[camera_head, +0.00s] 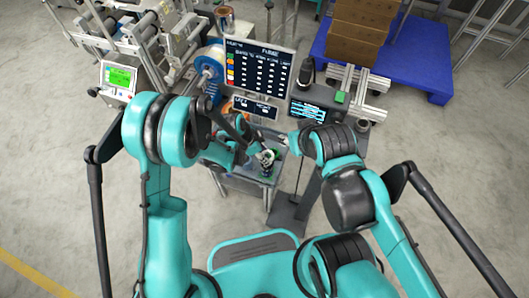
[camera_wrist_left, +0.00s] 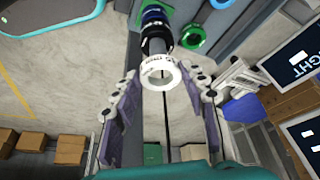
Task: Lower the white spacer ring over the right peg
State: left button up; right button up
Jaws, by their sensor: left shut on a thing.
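The white spacer ring (camera_wrist_left: 160,74) is between the fingertips of my left gripper (camera_wrist_left: 160,84) in the left wrist view, and the gripper is shut on it. Just above it in that view is an upright peg (camera_wrist_left: 161,48) carrying a black ring (camera_wrist_left: 155,32) and blue rings (camera_wrist_left: 153,14). I cannot tell whether the white ring is around the peg or only in front of its tip. In the head view my left gripper (camera_head: 258,153) is small, over the work table (camera_head: 242,184). The jaws of my right gripper cannot be made out there.
A green ring (camera_wrist_left: 191,36) lies beside the peg. In the head view a sign board (camera_head: 258,66) and a smaller label panel (camera_head: 255,107) stand behind the table. A dark screen (camera_head: 311,112) is to the right. A blue platform with brown boxes (camera_head: 362,30) is farther back.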

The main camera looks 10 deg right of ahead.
jog(key=shift+f, duration=0.25)
jog(key=shift+f+b, duration=0.15)
jog(key=shift+b, duration=0.25)
jog(key=shift+f+b, duration=0.5)
jog(key=shift+b, duration=0.05)
jog(key=shift+f, duration=0.2)
dwell(0.4)
jog(key=shift+f+b, duration=0.6)
jog(key=shift+b, duration=0.15)
jog(key=shift+f, duration=0.1)
jog(key=shift+f+b, duration=0.8)
jog(key=shift+b, duration=0.1)
